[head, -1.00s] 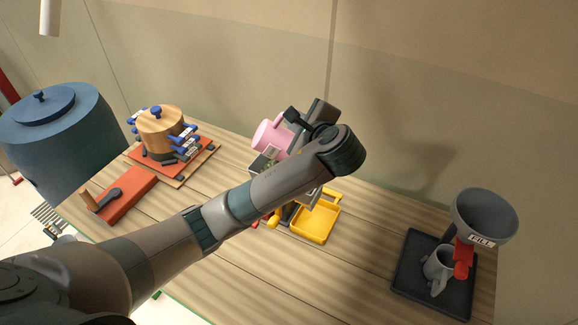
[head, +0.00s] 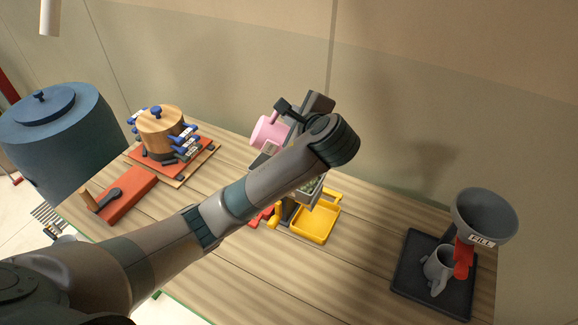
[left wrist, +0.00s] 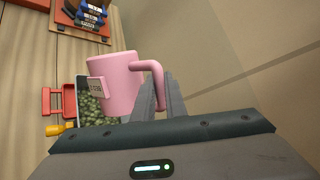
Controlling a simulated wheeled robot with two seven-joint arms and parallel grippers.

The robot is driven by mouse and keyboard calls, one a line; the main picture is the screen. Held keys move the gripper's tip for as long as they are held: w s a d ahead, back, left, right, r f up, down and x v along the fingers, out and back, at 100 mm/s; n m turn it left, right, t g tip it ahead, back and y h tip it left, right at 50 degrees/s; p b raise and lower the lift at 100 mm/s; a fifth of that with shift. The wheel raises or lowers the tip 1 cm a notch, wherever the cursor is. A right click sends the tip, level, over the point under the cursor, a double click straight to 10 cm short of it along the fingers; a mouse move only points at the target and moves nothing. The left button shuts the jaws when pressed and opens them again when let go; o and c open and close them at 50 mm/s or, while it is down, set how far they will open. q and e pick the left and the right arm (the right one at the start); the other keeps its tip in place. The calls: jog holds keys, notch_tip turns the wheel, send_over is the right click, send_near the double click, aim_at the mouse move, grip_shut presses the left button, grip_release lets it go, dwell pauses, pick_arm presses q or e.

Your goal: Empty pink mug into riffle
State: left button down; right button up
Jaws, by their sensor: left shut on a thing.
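The pink mug (head: 267,131) is in the air over the back middle of the table. It is tilted, and a label shows on its side in the left wrist view (left wrist: 118,85). My left gripper (left wrist: 166,92) is shut on the mug's handle; in the head view my arm partly covers it. The riffle, a grey box (head: 313,188) with green beans in it, stands just below the mug, mostly behind my forearm. The beans also show under the mug in the left wrist view (left wrist: 96,108). The mug's inside is hidden. My right gripper is out of view.
A yellow tray (head: 316,224) and a partly hidden red tray (head: 261,216) adjoin the riffle. A grey funnel (head: 484,215) and grey mug (head: 437,264) stand on a dark tray at right. A wooden pot (head: 160,131) and blue barrel (head: 58,140) are at left.

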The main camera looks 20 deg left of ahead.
aim_at(261, 119)
pick_arm(q)
jog(key=shift+s+a+n+h, duration=0.25)
jog(key=shift+a+n+h, duration=0.2)
jog(key=shift+a, duration=0.45)
jog(key=shift+s+a+n+h, duration=0.2)
jog(key=shift+a+n+h, duration=0.2)
jog(key=shift+a, duration=0.45)
jog(key=shift+d, duration=0.1)
jog(key=shift+s+a+f+n+h, duration=0.15)
jog(key=shift+a+n+h, duration=0.15)
jog(key=shift+a, duration=0.25)
jog(key=shift+s+a+f+n+h, duration=0.1)
jog(key=shift+s+a+n+h, duration=0.1)
jog(key=shift+a+h, duration=0.3)
jog(key=shift+s+a+f+n+h, duration=0.1)
jog(key=shift+a+n+h, duration=0.15)
jog(key=shift+a, duration=0.4)
jog(key=shift+a, duration=0.15)
jog(key=shift+s+a+f+n+t+h, duration=0.1)
jog(key=shift+s+a+n+t+h, duration=0.1)
jog(key=shift+a+n+h, duration=0.4)
jog(key=shift+s+a+f+n+t+h, duration=0.1)
jog(key=shift+s+a+n+t+h, duration=0.15)
jog(key=shift+a, duration=0.55)
